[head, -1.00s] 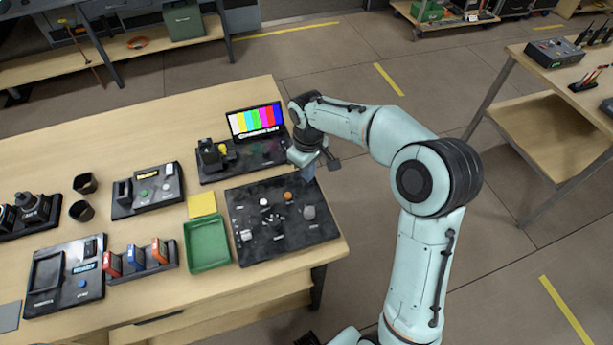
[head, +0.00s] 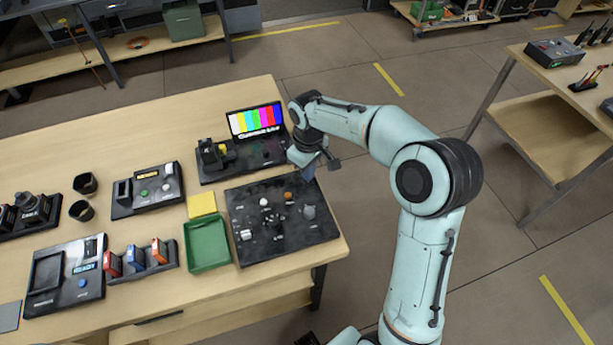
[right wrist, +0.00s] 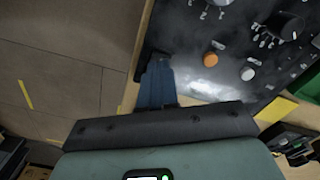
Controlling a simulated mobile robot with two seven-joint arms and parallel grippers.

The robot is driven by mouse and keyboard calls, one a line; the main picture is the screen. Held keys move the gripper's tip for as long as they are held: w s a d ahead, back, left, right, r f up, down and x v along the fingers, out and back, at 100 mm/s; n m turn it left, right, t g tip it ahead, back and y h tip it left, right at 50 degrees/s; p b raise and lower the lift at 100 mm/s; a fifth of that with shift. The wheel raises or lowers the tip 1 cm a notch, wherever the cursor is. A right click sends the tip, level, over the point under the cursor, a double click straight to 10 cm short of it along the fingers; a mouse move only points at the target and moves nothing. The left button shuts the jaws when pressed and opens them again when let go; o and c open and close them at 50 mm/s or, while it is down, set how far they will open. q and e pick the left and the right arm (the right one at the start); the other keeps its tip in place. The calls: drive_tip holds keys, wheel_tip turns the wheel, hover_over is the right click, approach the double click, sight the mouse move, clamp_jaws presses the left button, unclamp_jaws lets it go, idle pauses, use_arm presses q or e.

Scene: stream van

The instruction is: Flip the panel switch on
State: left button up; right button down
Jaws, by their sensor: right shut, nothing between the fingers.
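The dark panel (head: 285,245) lies flat at the right front corner of the wooden table. It carries an orange knob (head: 289,195), a white knob (head: 263,202), a grey round part (head: 309,212) and a white switch-like part (head: 246,235). Which way any switch stands is too small to tell. My right gripper (head: 309,172) is over the panel's far right edge, shut and empty. In the right wrist view its blue fingers (right wrist: 157,80) are together beside the panel's edge, with the orange knob (right wrist: 210,60) to their right. My left gripper is out of view.
A green tray (head: 207,262) and a yellow pad (head: 202,205) sit left of the panel. A console with a colour-bar screen (head: 255,121) stands behind it. Floor is open right of the table; another bench (head: 530,115) stands farther right.

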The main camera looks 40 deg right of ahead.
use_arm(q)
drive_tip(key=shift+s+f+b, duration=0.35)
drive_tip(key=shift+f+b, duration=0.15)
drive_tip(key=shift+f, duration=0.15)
use_arm(e)
drive_tip(key=shift+f, duration=1)
drive_tip(key=shift+r+p, duration=1.15)
drive_tip(key=shift+r, duration=0.75)
drive_tip(key=shift+r+p, duration=0.95)
drive_tip(key=shift+r, duration=0.75)
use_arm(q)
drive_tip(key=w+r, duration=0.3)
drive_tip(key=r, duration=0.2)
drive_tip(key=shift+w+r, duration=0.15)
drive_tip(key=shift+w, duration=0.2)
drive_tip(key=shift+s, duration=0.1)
use_arm(e)
drive_tip(key=shift+f, duration=0.1)
